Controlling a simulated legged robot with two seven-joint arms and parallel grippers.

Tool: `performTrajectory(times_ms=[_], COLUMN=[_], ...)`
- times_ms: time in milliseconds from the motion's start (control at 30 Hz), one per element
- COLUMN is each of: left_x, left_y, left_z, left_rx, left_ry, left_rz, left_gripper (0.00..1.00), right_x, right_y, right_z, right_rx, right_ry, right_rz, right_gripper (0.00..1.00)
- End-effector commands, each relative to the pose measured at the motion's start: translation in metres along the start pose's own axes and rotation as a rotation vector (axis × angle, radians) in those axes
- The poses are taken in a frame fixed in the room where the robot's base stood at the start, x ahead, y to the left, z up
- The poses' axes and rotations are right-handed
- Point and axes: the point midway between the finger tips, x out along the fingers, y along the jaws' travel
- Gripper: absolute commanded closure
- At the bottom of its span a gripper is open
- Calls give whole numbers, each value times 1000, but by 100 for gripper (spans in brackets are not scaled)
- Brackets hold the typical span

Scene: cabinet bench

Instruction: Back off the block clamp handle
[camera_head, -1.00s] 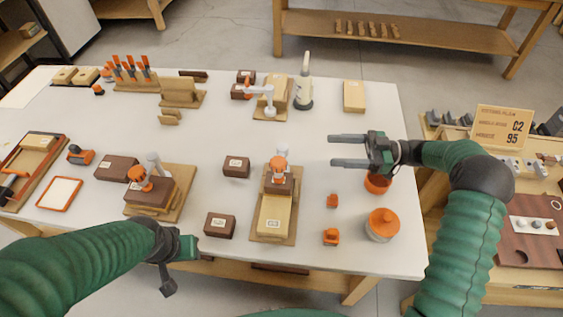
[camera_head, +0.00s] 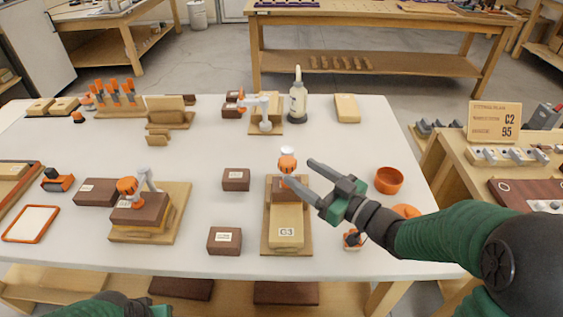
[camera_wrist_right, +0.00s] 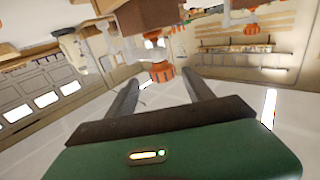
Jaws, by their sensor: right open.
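The clamp nearest my right gripper has an orange knob-like handle (camera_head: 288,164) with a white top, above a brown block (camera_head: 283,193). A tan block (camera_head: 286,228) marked G3 is in front of it, on a wooden base (camera_head: 267,245). My right gripper (camera_head: 297,176) is open, its fingers pointing left close to the handle. In the right wrist view, an orange part (camera_wrist_right: 162,72) shows just ahead of the two spread fingers; nothing is held. A second clamp with an orange handle (camera_head: 128,186) stands at the left.
Loose brown blocks (camera_head: 236,179) (camera_head: 225,240) lie left of the centre clamp. An orange bowl (camera_head: 388,181) stands to the right. A white bottle (camera_head: 298,98) and a third clamp (camera_head: 264,113) stand behind.

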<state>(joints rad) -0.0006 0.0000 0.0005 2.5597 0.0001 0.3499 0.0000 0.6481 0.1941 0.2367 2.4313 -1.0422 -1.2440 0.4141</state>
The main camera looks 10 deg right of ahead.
Motion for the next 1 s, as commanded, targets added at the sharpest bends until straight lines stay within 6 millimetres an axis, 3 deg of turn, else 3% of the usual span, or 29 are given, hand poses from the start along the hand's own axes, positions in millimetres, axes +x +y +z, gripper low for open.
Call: performTrajectory(times_ms=[100,300,467,700,1000], left_x=[10,17,18,18,18], left_y=[0,0,0,0,0], left_z=[2,4,4,4,4], left_rx=[-2,-1,0,-1,-1], left_ry=[-1,-1,0,0,0], left_rz=[0,0,0,0,0], left_gripper=[64,64,64,64,64], right_x=[31,67,79,82,80], right_y=[0,7,5,3,4], right_z=[3,4,2,0,1], right_rx=[2,7,6,3,5], right_ry=[3,6,4,3,3], right_rz=[-6,-3,-2,-1,-3], right_gripper=[40,40,40,41,80])
